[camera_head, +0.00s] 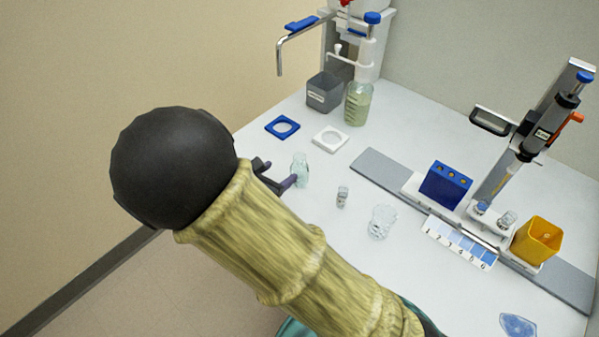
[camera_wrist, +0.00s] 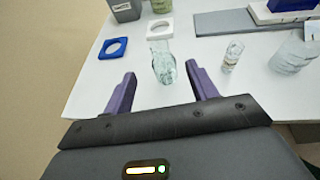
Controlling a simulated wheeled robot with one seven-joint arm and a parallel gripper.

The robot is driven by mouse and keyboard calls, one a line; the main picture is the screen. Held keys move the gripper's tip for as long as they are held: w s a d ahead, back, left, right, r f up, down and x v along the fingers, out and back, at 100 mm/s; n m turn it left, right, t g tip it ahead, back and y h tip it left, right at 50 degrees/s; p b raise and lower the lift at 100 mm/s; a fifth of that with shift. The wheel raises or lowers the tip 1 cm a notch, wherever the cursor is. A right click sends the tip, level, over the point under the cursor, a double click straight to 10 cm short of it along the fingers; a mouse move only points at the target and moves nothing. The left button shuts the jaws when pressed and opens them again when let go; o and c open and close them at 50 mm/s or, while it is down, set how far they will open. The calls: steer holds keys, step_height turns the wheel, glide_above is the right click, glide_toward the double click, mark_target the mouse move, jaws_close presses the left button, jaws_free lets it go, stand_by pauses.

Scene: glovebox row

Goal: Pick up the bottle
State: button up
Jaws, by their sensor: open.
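The bottle (camera_head: 300,170) is a small clear, pale green glass bottle with a narrow neck, on the white bench. In the wrist view the bottle (camera_wrist: 164,64) appears just beyond my fingertips, roughly centred between them. My gripper (camera_wrist: 160,72) has two purple fingers spread apart with nothing between them. In the head view my gripper (camera_head: 276,174) is beside the bottle on its left, with most of it hidden behind my arm. I cannot tell whether a finger touches the bottle.
A small vial (camera_head: 342,197) and a clear beaker (camera_head: 382,222) stand to the right of the bottle. A blue square ring (camera_head: 282,127) and a white one (camera_head: 330,139) lie behind it. A green beaker (camera_head: 358,104), a grey bin (camera_head: 324,92) and a grey rail (camera_head: 385,175) are farther back.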

mark_target(302, 159)
steer(key=x, duration=0.8)
steer(key=shift+w+d+f+b, duration=0.1)
steer(key=shift+w+f+b, duration=0.05)
steer(key=shift+b, duration=0.2)
steer(key=shift+f+x, duration=0.15)
steer(key=shift+x, duration=1.15)
steer(key=shift+f+x, duration=0.2)
steer(key=shift+x, duration=1.1)
steer(key=c, duration=1.1)
